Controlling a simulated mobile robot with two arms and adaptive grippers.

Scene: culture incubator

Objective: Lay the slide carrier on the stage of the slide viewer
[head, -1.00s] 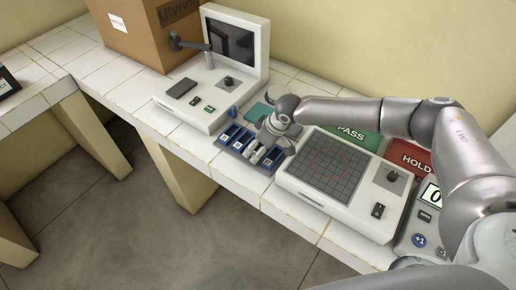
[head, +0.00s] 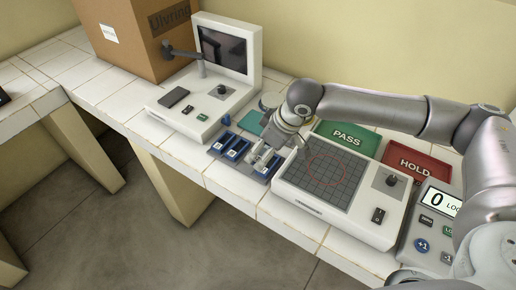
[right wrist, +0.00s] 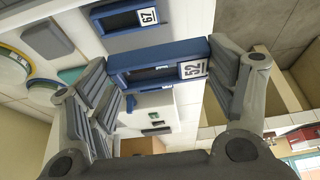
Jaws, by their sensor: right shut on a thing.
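My right gripper (head: 268,153) is shut on a blue-framed slide carrier marked 52 (right wrist: 150,62). In the right wrist view the carrier spans between the two fingers (right wrist: 172,92). In the head view the gripper is over the right end of the carrier rack, and the hand partly hides the held carrier. The white device with an upright screen, which looks like the slide viewer (head: 228,112), stands left of the gripper. A dark flat pad (head: 174,97), apparently its stage, is bare. My left gripper is not in view.
More blue carriers (head: 236,148) lie in the rack; one marked 67 (right wrist: 125,20) shows in the wrist view. A gridded white device (head: 380,238), a green PASS mat (head: 345,138) and a red HOLD mat (head: 415,163) lie right. A cardboard box (head: 140,45) stands behind.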

